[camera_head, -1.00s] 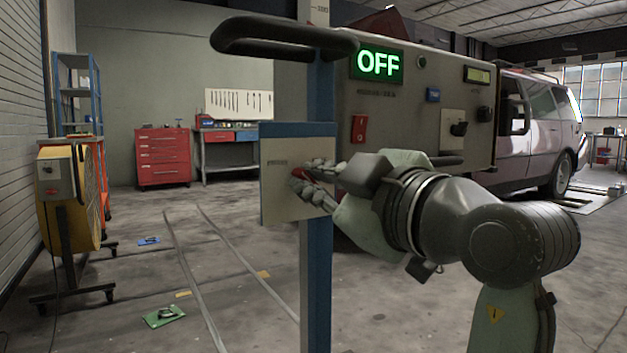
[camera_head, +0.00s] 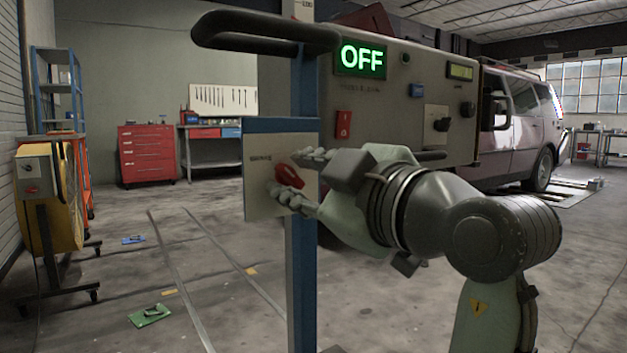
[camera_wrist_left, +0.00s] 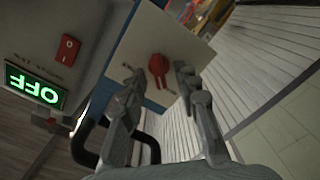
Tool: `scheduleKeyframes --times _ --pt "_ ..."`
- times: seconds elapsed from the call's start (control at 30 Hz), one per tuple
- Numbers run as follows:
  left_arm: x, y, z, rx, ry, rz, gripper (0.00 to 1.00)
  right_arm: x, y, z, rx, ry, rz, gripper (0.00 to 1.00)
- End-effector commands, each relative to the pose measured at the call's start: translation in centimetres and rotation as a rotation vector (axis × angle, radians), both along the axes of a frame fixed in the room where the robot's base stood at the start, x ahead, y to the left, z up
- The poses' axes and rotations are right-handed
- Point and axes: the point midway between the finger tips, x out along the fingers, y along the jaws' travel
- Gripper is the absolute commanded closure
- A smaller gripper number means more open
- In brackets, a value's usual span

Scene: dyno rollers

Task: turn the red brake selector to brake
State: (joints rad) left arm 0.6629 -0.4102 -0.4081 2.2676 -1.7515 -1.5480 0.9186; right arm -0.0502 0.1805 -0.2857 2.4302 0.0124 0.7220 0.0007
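The red brake selector (camera_head: 290,177) is a knob with a raised bar, on a pale plate (camera_head: 262,204) fixed to a blue post. In the head view its bar looks slanted. It also shows in the left wrist view (camera_wrist_left: 158,65). Small dark lettering on the plate is too small to read. My left gripper (camera_head: 287,172) is open, its grey fingers spread on either side of the selector. The left wrist view shows the fingers (camera_wrist_left: 156,76) apart with the knob between their tips. I cannot tell if either finger touches it. My right gripper is not in view.
A grey control cabinet (camera_head: 395,110) with a lit green OFF display (camera_head: 362,59) and a red switch (camera_head: 344,124) stands just behind the post. A black bar handle (camera_head: 262,28) juts out above the plate.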

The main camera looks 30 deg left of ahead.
Motion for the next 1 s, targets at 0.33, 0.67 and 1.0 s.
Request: scheduleKeyframes --times 0.33,0.67,1.0 --pt "-2.4 -5.9 0.1 0.003 -0.001 -0.003 0.69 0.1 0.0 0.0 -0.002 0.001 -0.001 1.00" --pt "-4.3 -10.4 0.1 0.001 -0.003 -0.001 0.69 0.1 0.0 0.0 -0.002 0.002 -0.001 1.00" --pt "-4.5 -10.9 0.0 -0.001 0.000 -0.001 0.69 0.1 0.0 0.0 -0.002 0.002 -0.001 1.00"
